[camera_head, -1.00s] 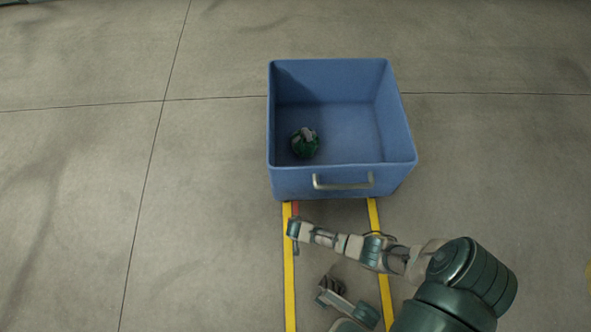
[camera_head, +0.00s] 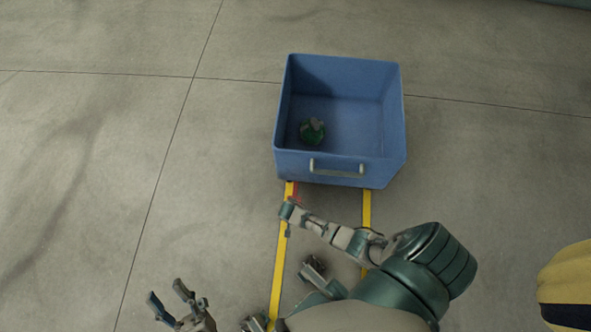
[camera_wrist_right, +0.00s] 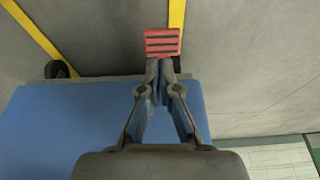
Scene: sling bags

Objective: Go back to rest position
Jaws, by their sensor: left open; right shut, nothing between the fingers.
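My left gripper (camera_head: 168,295) is at the bottom left of the head view, with its two fingers spread apart and nothing between them. My right gripper (camera_head: 287,212) is over the floor just in front of the blue bin (camera_head: 340,168). In the right wrist view my right gripper (camera_wrist_right: 162,70) has its fingertips together, with nothing held. A small green and grey item (camera_head: 312,131) lies inside the bin at its left; I cannot tell exactly what it is.
Two yellow floor lines (camera_head: 366,215) run from the bin toward me. A red piece with dark stripes (camera_wrist_right: 162,42) shows just beyond my right fingertips. A yellow and black object (camera_head: 568,285) is at the right edge. The floor at left is mostly clear.

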